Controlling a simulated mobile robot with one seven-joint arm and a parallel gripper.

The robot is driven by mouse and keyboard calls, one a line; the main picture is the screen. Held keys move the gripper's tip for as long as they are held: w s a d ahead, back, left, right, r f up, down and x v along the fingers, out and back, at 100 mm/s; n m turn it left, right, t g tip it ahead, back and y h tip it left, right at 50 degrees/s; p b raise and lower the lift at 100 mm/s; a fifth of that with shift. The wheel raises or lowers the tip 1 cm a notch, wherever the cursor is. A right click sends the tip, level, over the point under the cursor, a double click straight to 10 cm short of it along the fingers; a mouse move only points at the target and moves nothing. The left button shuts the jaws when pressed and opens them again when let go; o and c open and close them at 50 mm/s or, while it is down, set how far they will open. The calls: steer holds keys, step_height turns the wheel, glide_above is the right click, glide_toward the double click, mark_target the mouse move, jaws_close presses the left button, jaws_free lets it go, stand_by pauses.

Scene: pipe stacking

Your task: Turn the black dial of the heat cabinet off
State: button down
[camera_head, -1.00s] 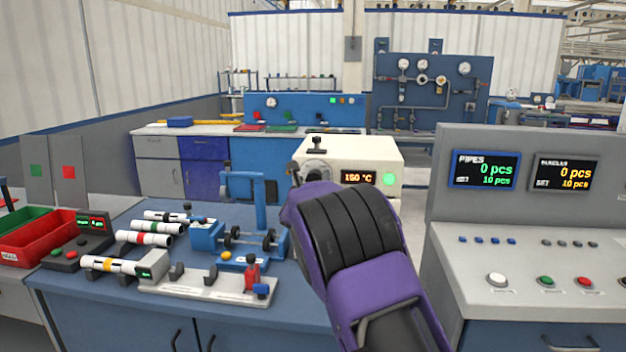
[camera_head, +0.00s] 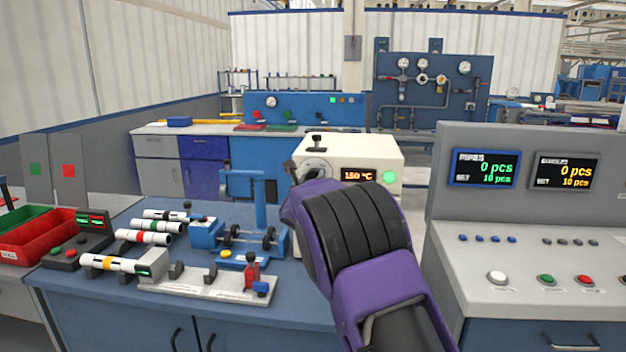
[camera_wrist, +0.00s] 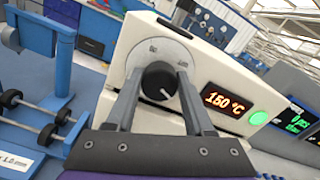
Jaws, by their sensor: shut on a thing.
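The heat cabinet (camera_head: 375,152) is a cream box at the back of the blue bench. Its orange display (camera_head: 358,176) reads 150 °C, and a round green light (camera_head: 390,177) is lit beside it. In the wrist view the black dial (camera_wrist: 158,80) sits on a round light plate, with its white mark toward the lower right. My gripper (camera_wrist: 158,76) is shut on the dial, one grey finger on each side. In the head view my purple wrist hides most of the gripper and the dial.
A blue fixture with a dumbbell-shaped roller (camera_head: 250,237) and several banded pipes (camera_head: 143,237) lie left of my arm. A red bin (camera_head: 38,240) is at the far left. A grey counter console (camera_head: 525,262) stands close on the right.

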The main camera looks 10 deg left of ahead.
steer(key=n, duration=0.5)
steer(key=shift+b, duration=0.4)
steer(key=m+p, duration=0.3)
steer(key=m, duration=0.7)
steer(key=m+p, duration=0.4)
steer(key=m, duration=0.6)
steer(key=m+p, duration=0.4)
steer(key=m, duration=0.6)
steer(key=shift+d+f, duration=0.25)
steer(key=shift+d, duration=0.05)
stand_by(0.4)
stand_by(0.5)
steer(key=shift+c, duration=1.4)
jaws_free()
steer(key=shift+s, duration=0.15)
